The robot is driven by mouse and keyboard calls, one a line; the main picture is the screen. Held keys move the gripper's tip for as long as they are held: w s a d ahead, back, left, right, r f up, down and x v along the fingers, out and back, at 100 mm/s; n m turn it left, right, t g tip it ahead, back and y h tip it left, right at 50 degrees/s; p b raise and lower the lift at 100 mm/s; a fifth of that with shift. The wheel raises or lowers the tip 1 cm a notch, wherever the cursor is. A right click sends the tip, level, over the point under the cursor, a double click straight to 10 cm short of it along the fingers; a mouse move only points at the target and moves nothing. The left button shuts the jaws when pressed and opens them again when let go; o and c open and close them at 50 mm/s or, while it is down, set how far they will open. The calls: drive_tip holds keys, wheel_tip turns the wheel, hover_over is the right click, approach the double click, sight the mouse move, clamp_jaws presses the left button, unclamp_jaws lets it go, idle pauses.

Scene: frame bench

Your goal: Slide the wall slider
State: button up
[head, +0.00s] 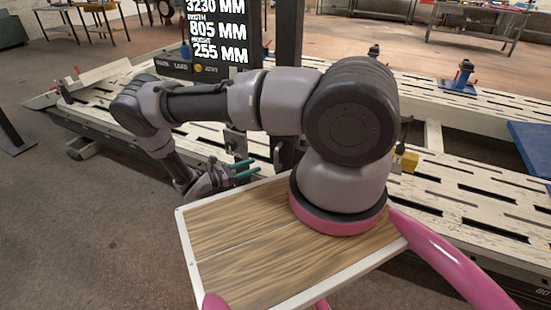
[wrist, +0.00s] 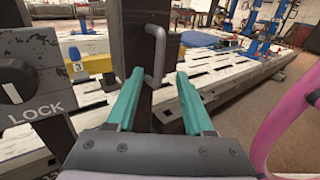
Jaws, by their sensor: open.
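A dark upright post (wrist: 130,28) stands ahead of my gripper in the wrist view, with a grey metal bar handle (wrist: 160,45) on its side; this looks like the wall slider. The handle also shows in the head view (head: 278,155), just right of my fingertips. My gripper (wrist: 160,74) is open and empty, with two teal fingers. In the wrist view the handle appears between the fingertips, its lower end near their height. I cannot tell whether a finger touches it. In the head view my gripper (head: 256,167) points right, toward the post.
A grey panel with a knob (wrist: 15,80) marked LOCK is close at the left of the wrist view. A display (head: 218,30) with millimetre figures stands above the slotted frame bench (head: 470,135). A yellow block (wrist: 93,63) is behind the post. Open floor (head: 90,240) lies at left.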

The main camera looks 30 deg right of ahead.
sight(275, 168)
drive_tip(key=d, duration=1.1)
drive_tip(key=shift+w+f, duration=0.3)
drive_tip(key=shift+w, duration=0.05)
clamp_jaws()
idle(1.0)
